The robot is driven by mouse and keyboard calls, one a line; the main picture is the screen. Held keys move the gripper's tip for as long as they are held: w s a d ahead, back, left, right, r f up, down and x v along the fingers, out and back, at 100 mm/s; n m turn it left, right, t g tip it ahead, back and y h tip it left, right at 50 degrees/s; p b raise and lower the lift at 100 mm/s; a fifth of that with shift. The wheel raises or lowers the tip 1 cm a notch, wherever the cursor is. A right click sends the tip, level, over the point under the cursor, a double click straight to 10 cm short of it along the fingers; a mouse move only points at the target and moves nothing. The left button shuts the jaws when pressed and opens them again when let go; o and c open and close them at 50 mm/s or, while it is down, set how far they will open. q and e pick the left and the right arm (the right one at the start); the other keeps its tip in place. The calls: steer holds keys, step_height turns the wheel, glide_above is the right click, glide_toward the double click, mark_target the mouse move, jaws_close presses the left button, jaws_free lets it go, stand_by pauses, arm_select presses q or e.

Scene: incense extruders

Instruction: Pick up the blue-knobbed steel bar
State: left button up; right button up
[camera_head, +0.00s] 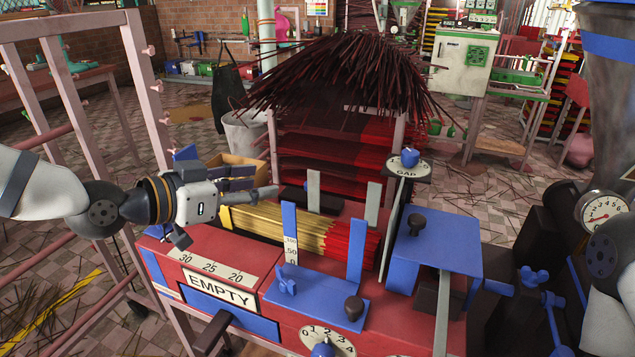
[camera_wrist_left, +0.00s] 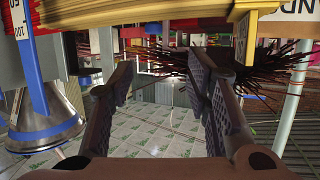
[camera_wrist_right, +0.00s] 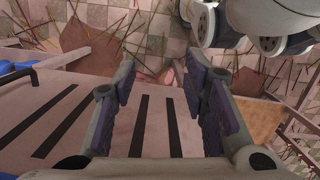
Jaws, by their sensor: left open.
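A slim steel bar (camera_head: 392,228) stands upright at the right of the red machine in the head view. I cannot tell if the bar and dial are one piece. My right gripper shows only in the right wrist view (camera_wrist_right: 158,75), fingers apart and empty.
Yellow and red sticks (camera_head: 300,228) fill the trough, between blue and grey uprights. A blue plate (camera_head: 440,240) with a black knob stands right of the bar. A large bundle of dark sticks (camera_head: 345,75) rises behind. A pink frame (camera_head: 90,130) stands at the left.

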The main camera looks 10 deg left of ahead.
mark_target(304, 201)
arm_select(q)
steer(key=x, duration=0.1)
steer(key=b+x, duration=0.1)
steer(key=x, duration=0.1)
steer(key=f+x, duration=0.1)
steer(key=x, duration=0.1)
steer(key=shift+s+d, duration=0.2)
steer(key=shift+s, duration=0.1)
steer(key=b+x, duration=0.1)
steer(key=x, duration=0.5)
steer(key=shift+s+d+f, duration=0.15)
steer(key=shift+d+f, duration=0.05)
steer(key=shift+f, duration=0.05)
steer(key=shift+r, duration=0.1)
jaws_close()
arm_select(e)
steer(key=shift+g, duration=0.7)
steer(key=s+f, duration=0.1)
steer(key=s, duration=0.1)
steer(key=s+f, duration=0.2)
steer(key=shift+f, duration=0.1)
arm_select(q)
steer(key=shift+w+r, duration=0.15)
steer(key=shift+w, duration=0.05)
